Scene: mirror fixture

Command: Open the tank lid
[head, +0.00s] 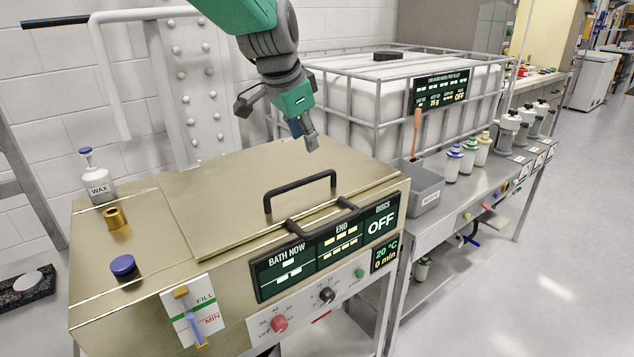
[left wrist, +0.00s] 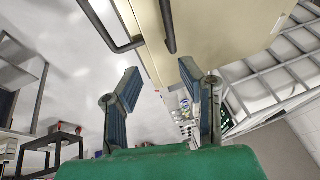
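The tank (head: 130,300) is a brass-coloured box with display panels on its front. Its flat lid (head: 225,195) lies down over the top, shut. A black bar handle (head: 300,183) stands up from the lid near its front edge. A second black bar (head: 322,217) sits at the front rim, just before it. My left gripper (head: 306,132) hangs above the back part of the lid, behind and apart from the handle. In the left wrist view its two fingers (left wrist: 160,73) are spread, with nothing between them. The lid (left wrist: 215,25) shows there too. My right gripper is not in view.
A wax bottle (head: 98,180), a brass fitting (head: 117,219) and a blue-capped port (head: 124,267) stand left of the lid. A caged white tank (head: 350,95) is behind. A bench (head: 480,180) with a grey bin (head: 415,190) and bottles is at right.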

